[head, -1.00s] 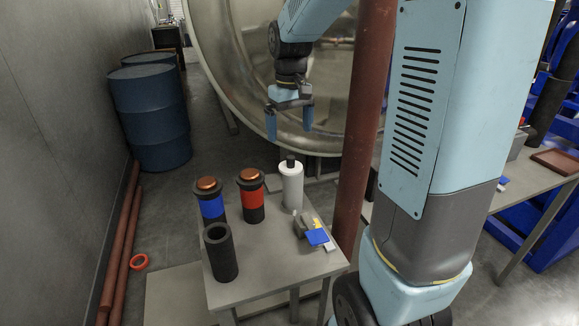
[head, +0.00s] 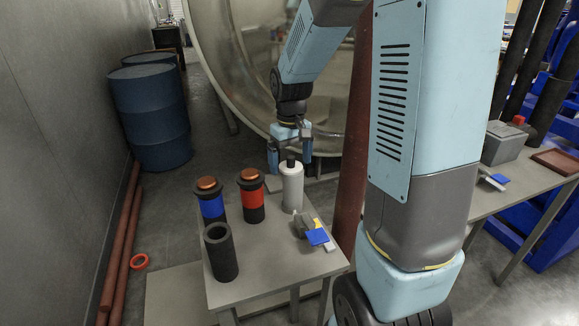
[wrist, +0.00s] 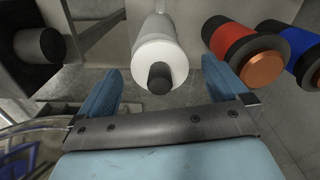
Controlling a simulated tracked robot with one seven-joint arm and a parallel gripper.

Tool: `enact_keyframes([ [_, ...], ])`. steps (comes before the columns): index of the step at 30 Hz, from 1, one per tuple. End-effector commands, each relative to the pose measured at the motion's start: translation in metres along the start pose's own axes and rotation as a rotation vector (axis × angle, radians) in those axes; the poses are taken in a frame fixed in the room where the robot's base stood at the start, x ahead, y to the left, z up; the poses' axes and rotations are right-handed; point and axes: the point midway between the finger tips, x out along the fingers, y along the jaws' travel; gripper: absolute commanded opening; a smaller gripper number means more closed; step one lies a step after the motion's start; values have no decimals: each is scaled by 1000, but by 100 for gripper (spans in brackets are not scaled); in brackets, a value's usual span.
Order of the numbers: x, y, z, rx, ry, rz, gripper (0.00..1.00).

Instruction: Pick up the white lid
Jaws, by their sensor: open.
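The white lid (head: 292,170) is the round white top of a white cylinder (head: 292,193) standing on the small grey table; a dark knob rises from its middle. In the wrist view the lid (wrist: 144,63) faces me as a white disc with its dark knob. My gripper (head: 290,160) is open and points down, its blue fingers spread either side of the knob and lid. In the wrist view the fingers (wrist: 160,78) show left and right of the white cylinder, apart from it. I see nothing held between them.
The grey table (head: 265,268) also holds a blue-banded cylinder (head: 211,208), a red-banded cylinder (head: 251,190), an open dark cylinder (head: 221,254) and a small grey tool with a blue part (head: 317,237). A red-brown post (head: 352,195) stands just right of the table.

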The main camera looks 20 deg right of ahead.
Motion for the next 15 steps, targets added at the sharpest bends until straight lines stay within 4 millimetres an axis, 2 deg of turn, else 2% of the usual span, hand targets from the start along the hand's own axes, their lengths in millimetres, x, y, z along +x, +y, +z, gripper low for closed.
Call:
enact_keyframes([
  [4,0,0,0,0,0,0,100],
  [15,0,0,0,1,0,0,65],
])
